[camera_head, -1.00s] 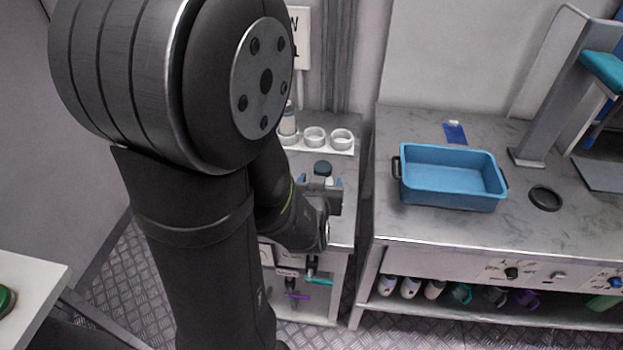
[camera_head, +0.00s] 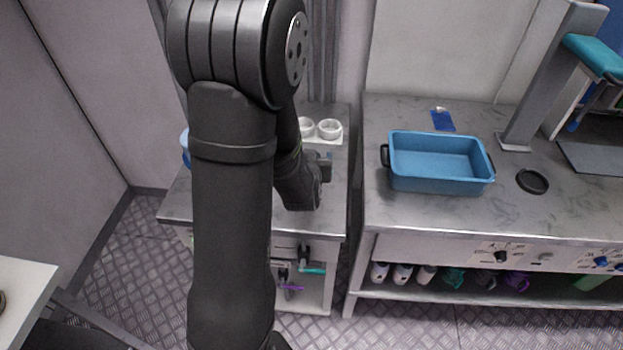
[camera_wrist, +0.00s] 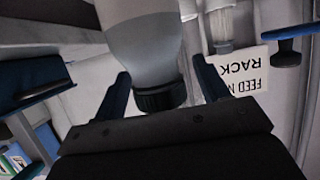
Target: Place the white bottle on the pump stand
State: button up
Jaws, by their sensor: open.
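In the wrist view, a white bottle (camera_wrist: 148,45) with a dark ribbed cap (camera_wrist: 160,98) stands between the two blue fingers of my gripper (camera_wrist: 161,70). The picture is upside down there, so the cap shows at the bottom. The fingers are open, with a gap visible on the cap's right side. In the head view, my gripper (camera_head: 325,166) is over the left counter, in front of the white ring rack, and my arm hides the bottle. I cannot tell for sure which fixture is the pump stand; a grey post (camera_head: 545,85) stands on the right counter.
The white ring rack (camera_head: 322,140) is at the back of the left counter, partly behind my arm. A wall sign (camera_wrist: 241,78) reads "FEED" and "RACK". On the right counter are a blue tub (camera_head: 437,183) and a black ring (camera_head: 532,181). A gap separates the counters.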

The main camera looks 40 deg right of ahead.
jog(key=shift+w+d, duration=0.15)
jog(key=shift+w, duration=0.05)
jog(key=shift+c, duration=0.5)
grip_shut()
